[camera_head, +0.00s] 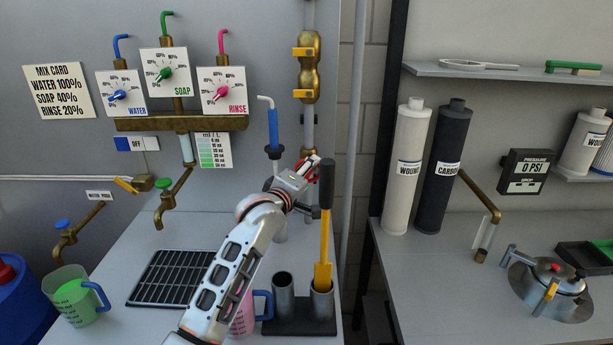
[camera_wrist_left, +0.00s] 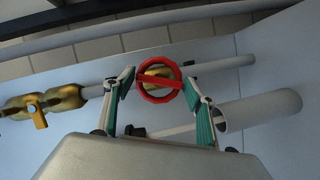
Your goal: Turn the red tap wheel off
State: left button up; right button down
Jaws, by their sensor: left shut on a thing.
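The red tap wheel (camera_wrist_left: 160,81) is a ring with a red crossbar on a brass valve in a grey pipe. In the head view it shows only as small red parts (camera_head: 311,174) behind my gripper. My left gripper (camera_head: 309,165) reaches the wheel from the lower left. In the left wrist view, its two green-padded fingers (camera_wrist_left: 159,79) stand at opposite sides of the rim, shut on the wheel. The crossbar is slightly slanted in that view. My right gripper is in neither view.
A blue-sleeved tube (camera_head: 273,128) is close on the left. Brass valves with yellow handles (camera_head: 306,75) are above. A black drain grate (camera_head: 172,277) lies on the counter.

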pick_arm(q)
jog(key=shift+m+y, duration=0.4)
jog(key=shift+m, duration=0.5)
jog(key=shift+g, duration=0.3)
jog(key=o, duration=0.9)
